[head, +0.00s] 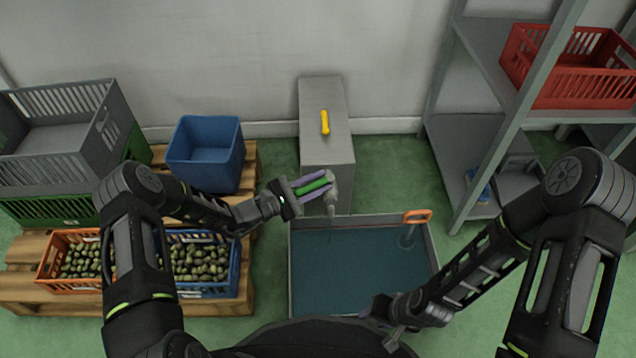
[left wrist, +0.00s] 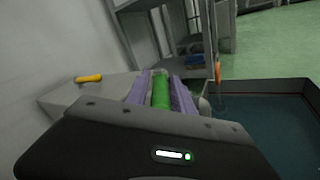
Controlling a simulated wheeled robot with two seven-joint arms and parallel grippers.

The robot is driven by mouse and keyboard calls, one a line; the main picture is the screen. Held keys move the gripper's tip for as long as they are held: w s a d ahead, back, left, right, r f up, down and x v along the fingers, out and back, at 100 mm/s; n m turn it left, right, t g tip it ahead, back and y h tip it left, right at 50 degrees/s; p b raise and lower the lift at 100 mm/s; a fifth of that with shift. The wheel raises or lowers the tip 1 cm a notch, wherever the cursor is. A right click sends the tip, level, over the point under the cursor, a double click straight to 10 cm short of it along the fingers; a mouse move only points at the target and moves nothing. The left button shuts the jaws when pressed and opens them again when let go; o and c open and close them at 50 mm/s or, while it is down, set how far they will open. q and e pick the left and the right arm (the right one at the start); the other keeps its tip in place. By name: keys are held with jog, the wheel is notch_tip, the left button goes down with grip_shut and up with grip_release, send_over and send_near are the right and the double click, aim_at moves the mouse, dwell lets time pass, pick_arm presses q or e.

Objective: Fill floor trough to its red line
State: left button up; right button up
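The floor trough (head: 432,254) is a grey rectangular basin holding dark blue-green water. In the left wrist view its inner wall (left wrist: 288,83) shows a thin dark reddish line just above the water. A grey tap (head: 331,192) on the front of a grey pillar has its spout over the trough's back left, with a faint stream below. My left gripper (head: 316,184) has its purple fingers closed around the tap's green lever (left wrist: 160,92). My right gripper (head: 383,322) is empty near the trough's front edge; its finger gap is unclear.
The grey pillar (head: 326,160) carries a yellow handle (head: 325,122) on top. An orange handle (head: 417,216) stands at the trough's back right corner. Olive crates (head: 72,236) and a blue bin (head: 205,155) sit on a pallet at left. A shelf (head: 470,150) with a red crate (head: 570,85) is right.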

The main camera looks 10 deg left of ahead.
pick_arm(q)
grip_shut()
dwell(1.1)
